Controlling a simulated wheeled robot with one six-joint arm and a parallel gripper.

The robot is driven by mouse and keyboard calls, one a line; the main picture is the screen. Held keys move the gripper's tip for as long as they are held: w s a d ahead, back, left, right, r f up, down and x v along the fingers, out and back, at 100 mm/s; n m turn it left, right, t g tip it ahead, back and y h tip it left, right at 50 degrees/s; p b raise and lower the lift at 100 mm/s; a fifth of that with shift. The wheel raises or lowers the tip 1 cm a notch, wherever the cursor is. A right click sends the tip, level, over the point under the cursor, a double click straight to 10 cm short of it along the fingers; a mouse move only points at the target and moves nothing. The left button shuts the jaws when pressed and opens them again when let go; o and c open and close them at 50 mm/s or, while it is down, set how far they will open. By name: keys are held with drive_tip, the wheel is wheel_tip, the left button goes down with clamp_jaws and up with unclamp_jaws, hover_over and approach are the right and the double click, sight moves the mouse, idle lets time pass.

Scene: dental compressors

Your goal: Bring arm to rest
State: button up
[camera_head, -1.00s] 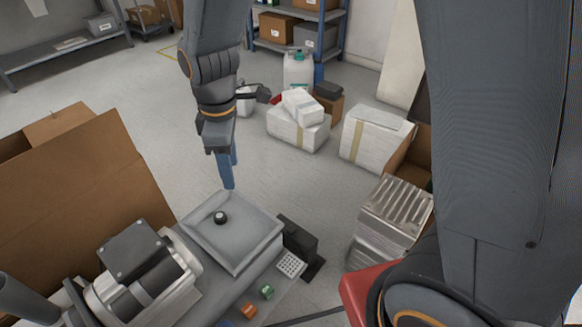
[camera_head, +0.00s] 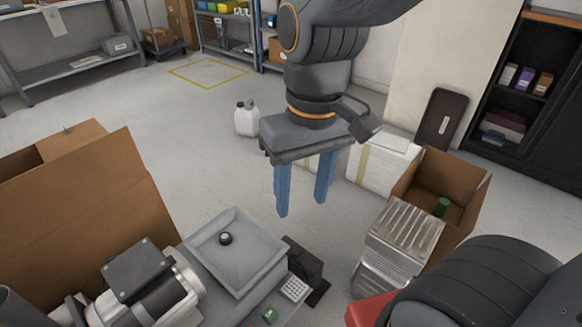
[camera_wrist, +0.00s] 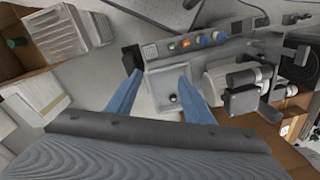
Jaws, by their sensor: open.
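My gripper (camera_head: 302,190) hangs in the air in the head view, its two blue fingers apart and pointing down, with nothing between them. My upper arm reaches across the top of the head view.
A compressor motor (camera_head: 145,283) stands left of the lid, by a large cardboard box (camera_head: 75,200). A ribbed metal block (camera_head: 400,240) and an open box (camera_head: 440,190) are at right. Shelves (camera_head: 75,65) line the back.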

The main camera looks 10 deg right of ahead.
idle(0.8)
drive_tip(key=d+r+m+p, duration=0.3)
drive_tip(key=d+r+p, duration=0.6)
drive_tip(key=p, duration=0.9)
drive_tip(key=shift+d+r+h, duration=0.15)
drive_tip(key=shift+r+h, duration=0.15)
drive_tip(key=shift+r, duration=0.3)
